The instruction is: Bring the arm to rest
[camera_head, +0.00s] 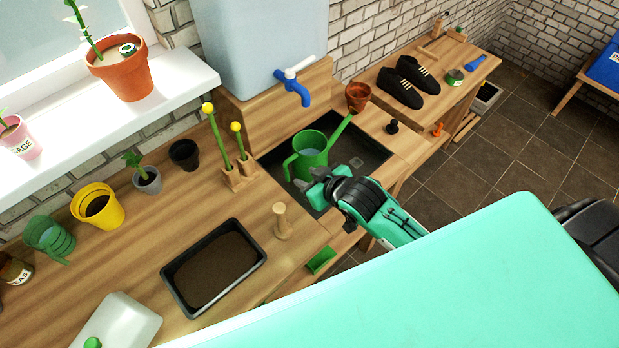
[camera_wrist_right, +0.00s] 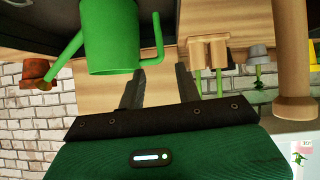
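My right gripper (camera_head: 312,181) is at the front edge of the dark sink basin (camera_head: 369,184), beside the green watering can (camera_head: 309,156). In the right wrist view its two fingers (camera_wrist_right: 159,84) are apart, with nothing between them. The watering can (camera_wrist_right: 110,38) shows there beyond the fingers, upside down in the picture and apart from them. In the head view the can stands upright in the basin, its spout pointing up and right. My left gripper is not in view.
A wooden peg (camera_head: 282,222) and a soil tray (camera_head: 214,266) are left of the right arm. A blue tap (camera_head: 293,86) hangs above the basin. A terracotta pot (camera_head: 358,96) and black shoes (camera_head: 408,82) are farther back. Floor (camera_head: 490,150) is open to the right.

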